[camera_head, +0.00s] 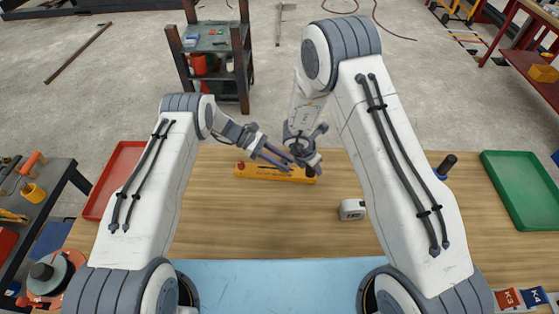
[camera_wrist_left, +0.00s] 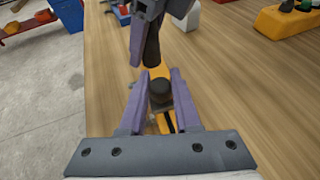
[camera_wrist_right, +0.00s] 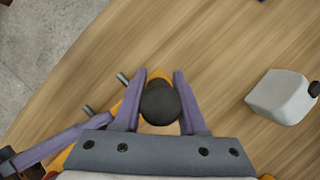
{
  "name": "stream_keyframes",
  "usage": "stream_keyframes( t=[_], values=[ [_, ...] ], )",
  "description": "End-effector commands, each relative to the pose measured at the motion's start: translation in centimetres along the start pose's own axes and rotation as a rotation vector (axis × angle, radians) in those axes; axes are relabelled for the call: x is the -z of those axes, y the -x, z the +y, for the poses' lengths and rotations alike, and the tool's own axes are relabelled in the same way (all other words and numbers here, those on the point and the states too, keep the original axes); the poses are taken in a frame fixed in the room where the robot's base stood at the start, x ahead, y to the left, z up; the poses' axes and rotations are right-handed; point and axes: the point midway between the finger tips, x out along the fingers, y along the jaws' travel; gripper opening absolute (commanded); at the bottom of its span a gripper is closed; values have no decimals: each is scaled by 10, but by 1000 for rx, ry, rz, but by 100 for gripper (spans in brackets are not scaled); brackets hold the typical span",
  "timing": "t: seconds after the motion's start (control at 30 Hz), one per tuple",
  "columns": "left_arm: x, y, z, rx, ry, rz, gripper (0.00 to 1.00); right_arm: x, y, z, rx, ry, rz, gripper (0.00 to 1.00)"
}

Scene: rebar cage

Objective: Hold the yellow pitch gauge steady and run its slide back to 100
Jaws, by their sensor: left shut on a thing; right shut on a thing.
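The yellow pitch gauge (camera_head: 248,171) lies on the wooden table, partly hidden by my grippers. My left gripper (camera_head: 288,161) is shut on a dark knob on the gauge, which shows between the fingers in the left wrist view (camera_wrist_left: 161,90). My right gripper (camera_head: 309,168) is shut on a black round-topped knob at the gauge's right end. That knob shows between its fingers in the right wrist view (camera_wrist_right: 160,103). The two grippers are close together. I cannot tell where the slide stands, and no scale marks are readable.
A white box (camera_head: 351,209) stands right of the gauge. A red tray (camera_head: 118,180) lies at the left and a green tray (camera_head: 522,190) at the right. The table's front middle is clear.

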Motion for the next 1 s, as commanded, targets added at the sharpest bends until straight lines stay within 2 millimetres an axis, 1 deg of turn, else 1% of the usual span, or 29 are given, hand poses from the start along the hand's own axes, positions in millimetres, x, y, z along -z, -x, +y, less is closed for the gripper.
stream_keyframes(
  t=[0.07,0.1,0.13,0.17,0.47,0.57,0.67,0.9,1.0],
  values=[
    [0,1,1,-2,0,1,0,0,0,1,-2,2,1,0],
    [0,1,1,-2,0,1,42,0,0,1,-2,2,1,0],
    [0,1,0,-2,0,1,54,0,0,1,-2,2,1,0],
    [0,1,0,-2,0,1,61,0,0,1,-2,2,1,0],
    [0,1,0,-1,0,0,61,0,0,1,-2,1,1,0],
    [0,7,0,-2,-1,0,61,0,0,0,-2,0,1,0],
    [0,21,1,-4,-2,1,61,0,0,0,-2,0,1,0],
    [1,73,1,-5,-2,2,61,0,0,0,-2,0,1,0],
    [1,92,1,-5,-1,2,61,0,0,0,-2,0,1,0]
  ],
)
